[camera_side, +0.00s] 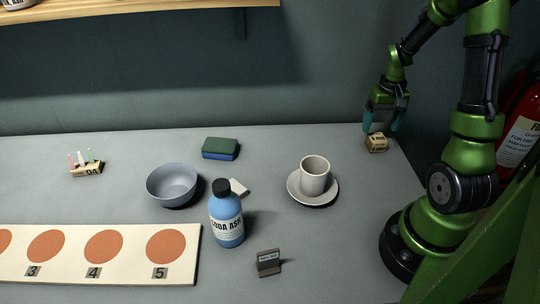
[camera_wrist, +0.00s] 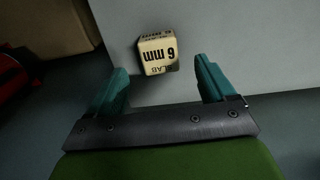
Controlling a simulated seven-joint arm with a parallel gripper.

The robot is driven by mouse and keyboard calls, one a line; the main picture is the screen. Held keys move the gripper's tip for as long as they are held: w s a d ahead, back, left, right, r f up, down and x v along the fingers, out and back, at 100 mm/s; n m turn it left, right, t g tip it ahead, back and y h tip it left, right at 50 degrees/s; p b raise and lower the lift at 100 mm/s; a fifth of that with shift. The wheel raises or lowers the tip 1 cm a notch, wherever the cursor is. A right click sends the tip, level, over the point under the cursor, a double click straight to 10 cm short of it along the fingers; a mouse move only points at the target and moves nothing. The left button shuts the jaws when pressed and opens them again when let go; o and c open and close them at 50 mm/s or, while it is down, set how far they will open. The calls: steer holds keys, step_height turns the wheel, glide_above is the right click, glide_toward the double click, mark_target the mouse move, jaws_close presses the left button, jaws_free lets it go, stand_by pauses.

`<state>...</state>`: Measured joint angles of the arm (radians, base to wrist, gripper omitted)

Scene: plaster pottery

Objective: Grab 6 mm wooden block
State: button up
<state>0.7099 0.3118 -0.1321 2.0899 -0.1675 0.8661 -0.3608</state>
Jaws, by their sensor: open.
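The 6 mm wooden block (camera_wrist: 157,54) is a small pale wooden cube with dark lettering. In the wrist view it lies on the table beyond the fingertips, between the lines of the two fingers. In the side view the block (camera_side: 376,143) rests near the table's back right corner. My gripper (camera_side: 381,126) is just above the block, pointing down, with its teal fingers apart. The gripper also shows in the wrist view (camera_wrist: 160,76), open and empty, with a gap between each finger and the block.
A cup (camera_side: 314,174) stands on a saucer (camera_side: 327,200) left of the block. The table around the block is clear.

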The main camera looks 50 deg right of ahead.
mark_target(378, 137)
steer(key=shift+f, duration=2.75)
steer(key=c, duration=1.1)
